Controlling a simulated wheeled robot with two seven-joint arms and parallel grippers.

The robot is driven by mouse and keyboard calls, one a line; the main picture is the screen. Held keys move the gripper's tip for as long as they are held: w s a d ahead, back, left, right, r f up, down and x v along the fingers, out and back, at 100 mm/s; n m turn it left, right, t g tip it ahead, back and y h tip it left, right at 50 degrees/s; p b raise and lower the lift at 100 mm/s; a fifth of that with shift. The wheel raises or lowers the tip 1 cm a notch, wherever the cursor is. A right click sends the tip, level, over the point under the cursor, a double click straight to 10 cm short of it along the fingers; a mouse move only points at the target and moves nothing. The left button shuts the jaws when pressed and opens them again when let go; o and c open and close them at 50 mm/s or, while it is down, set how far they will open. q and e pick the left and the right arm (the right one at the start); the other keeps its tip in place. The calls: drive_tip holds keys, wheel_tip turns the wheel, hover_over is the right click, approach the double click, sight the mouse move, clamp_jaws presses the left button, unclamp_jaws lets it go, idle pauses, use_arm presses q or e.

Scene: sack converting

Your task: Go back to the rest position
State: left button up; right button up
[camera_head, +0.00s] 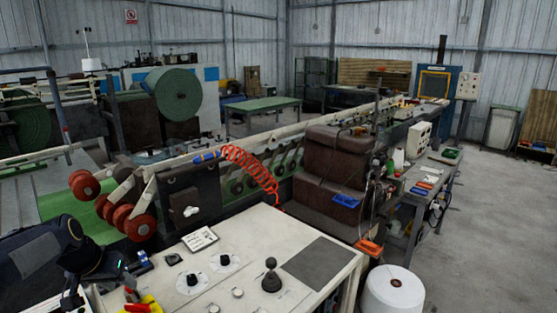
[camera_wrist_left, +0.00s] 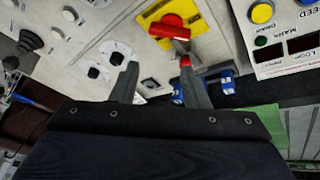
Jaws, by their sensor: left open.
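My left gripper (camera_head: 73,298) is at the lower left of the head view, beside the left edge of the pale control panel (camera_head: 250,256). In the left wrist view its two fingers (camera_wrist_left: 158,82) are spread apart with nothing between them. The panel (camera_wrist_left: 110,32) lies beyond the fingertips, with a red rotary switch on a yellow plate (camera_wrist_left: 172,25) just past the right finger. The red and yellow switch (camera_head: 140,303) also shows at the bottom of the head view. My right gripper is in neither view.
The panel carries a black joystick (camera_head: 271,276), dials and a small sign (camera_head: 200,239). Red rollers (camera_head: 140,228) and a coiled red hose (camera_head: 250,167) are behind it. A white spool (camera_head: 393,290) stands right of it. Grey floor (camera_head: 490,240) is clear at the right.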

use_arm(q)
drive_tip(key=s+d+f+h, duration=0.1)
drive_tip(key=s+d+h, duration=0.2)
drive_tip(key=s+d, duration=1.7)
drive_tip(key=s, duration=0.3)
drive_tip(key=shift+s+d+f+t, duration=0.2)
drive_tip(key=shift+d+f+t, duration=0.05)
drive_tip(key=shift+d+t, duration=0.05)
